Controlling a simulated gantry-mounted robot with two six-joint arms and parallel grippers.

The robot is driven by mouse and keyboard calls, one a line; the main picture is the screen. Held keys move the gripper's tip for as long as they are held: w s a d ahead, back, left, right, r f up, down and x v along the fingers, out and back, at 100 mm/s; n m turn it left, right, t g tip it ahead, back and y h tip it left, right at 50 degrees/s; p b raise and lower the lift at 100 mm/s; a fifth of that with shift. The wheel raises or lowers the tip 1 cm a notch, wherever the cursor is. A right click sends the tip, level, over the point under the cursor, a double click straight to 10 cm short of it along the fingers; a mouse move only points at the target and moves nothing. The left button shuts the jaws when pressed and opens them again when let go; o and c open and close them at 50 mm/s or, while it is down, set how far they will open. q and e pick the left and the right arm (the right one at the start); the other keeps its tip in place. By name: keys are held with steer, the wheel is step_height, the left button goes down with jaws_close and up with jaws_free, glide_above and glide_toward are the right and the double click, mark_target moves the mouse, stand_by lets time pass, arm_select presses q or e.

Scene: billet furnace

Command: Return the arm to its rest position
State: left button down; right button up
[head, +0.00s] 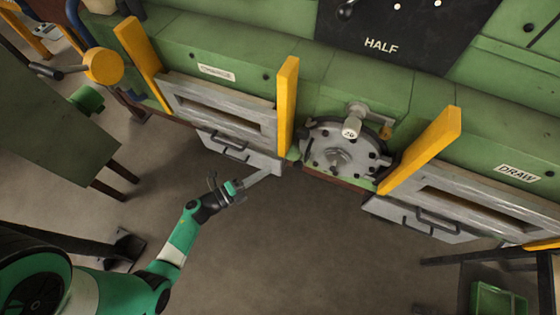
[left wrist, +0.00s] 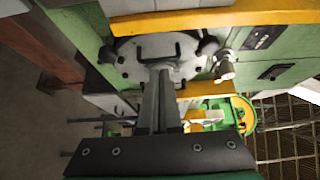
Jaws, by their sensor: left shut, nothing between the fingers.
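My left arm (head: 172,255) reaches in from the lower left in the head view. Its left gripper (head: 266,173) is shut and empty, held out in front of the green furnace, below the left door and left of the round hatch. In the left wrist view the closed fingers (left wrist: 159,85) point toward the round grey hatch (left wrist: 135,62) and overlap its lower part in the picture. I cannot tell the exact gap between them. My right gripper is not in view.
The furnace has a CHARGE door (head: 225,112) at left, the round hatch (head: 340,150) in the middle and a DRAW door (head: 465,205) at right. Yellow posts (head: 287,105) stick out beside the doors. A green bin (head: 497,300) stands lower right. Open floor (head: 300,250) lies in front.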

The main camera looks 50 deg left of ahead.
arm_select(q)
steer(key=shift+s+a, duration=0.2)
steer(key=shift+s, duration=0.9)
